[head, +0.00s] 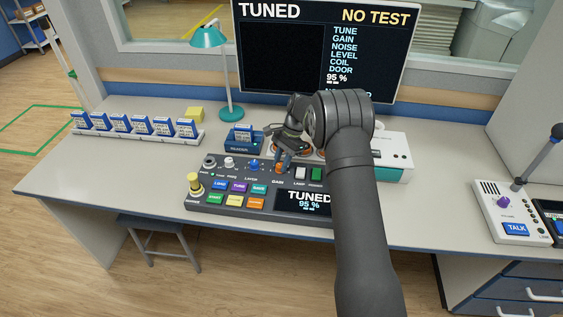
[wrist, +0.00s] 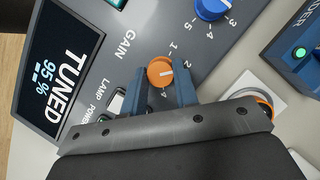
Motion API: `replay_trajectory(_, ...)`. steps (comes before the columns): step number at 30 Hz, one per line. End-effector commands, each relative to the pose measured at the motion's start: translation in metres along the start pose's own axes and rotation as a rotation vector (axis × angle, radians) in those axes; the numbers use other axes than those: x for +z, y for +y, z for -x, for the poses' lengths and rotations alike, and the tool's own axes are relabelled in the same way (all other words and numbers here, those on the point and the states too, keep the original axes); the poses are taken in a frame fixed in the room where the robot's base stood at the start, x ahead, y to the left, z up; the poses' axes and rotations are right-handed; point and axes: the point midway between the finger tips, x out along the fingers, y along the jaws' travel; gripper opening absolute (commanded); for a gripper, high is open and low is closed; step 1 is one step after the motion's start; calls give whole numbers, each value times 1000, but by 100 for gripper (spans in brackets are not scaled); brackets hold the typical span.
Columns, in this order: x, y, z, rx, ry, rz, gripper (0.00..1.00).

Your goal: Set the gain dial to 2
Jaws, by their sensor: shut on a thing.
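The orange gain dial (wrist: 160,72) sits on the grey console (head: 240,208), beside the printed word GAIN. My gripper (wrist: 161,80) is shut on it, one blue finger on each side. A white pointer line on the dial points roughly right in the wrist view, and a printed 2 lies to the upper right. The marks 1 and 4 also show; 3 is not readable, and I cannot tell the exact setting. In the head view the dial (head: 280,169) shows just below my gripper (head: 284,159).
A blue dial (wrist: 211,8) is close beside the gain dial. The console display (wrist: 58,65) reads TUNED 95 %, and the monitor (head: 325,45) reads TUNED and NO TEST. A blue reader (head: 243,147) stands behind the console. A teal lamp (head: 230,112) stands farther back.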

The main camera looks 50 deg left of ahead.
Motion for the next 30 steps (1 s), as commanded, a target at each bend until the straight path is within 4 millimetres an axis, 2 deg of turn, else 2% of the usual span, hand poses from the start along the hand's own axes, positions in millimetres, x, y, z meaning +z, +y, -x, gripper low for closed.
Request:
replay_trajectory(15,0,0,0,7,0,17,4)
replay_trajectory(16,0,0,0,7,0,17,33)
replay_trajectory(18,0,0,0,7,0,17,47)
replay_trajectory(19,0,0,0,7,0,17,49)
replay_trajectory(26,0,0,0,7,0,17,49)
replay_trajectory(30,0,0,6,6,0,17,49)
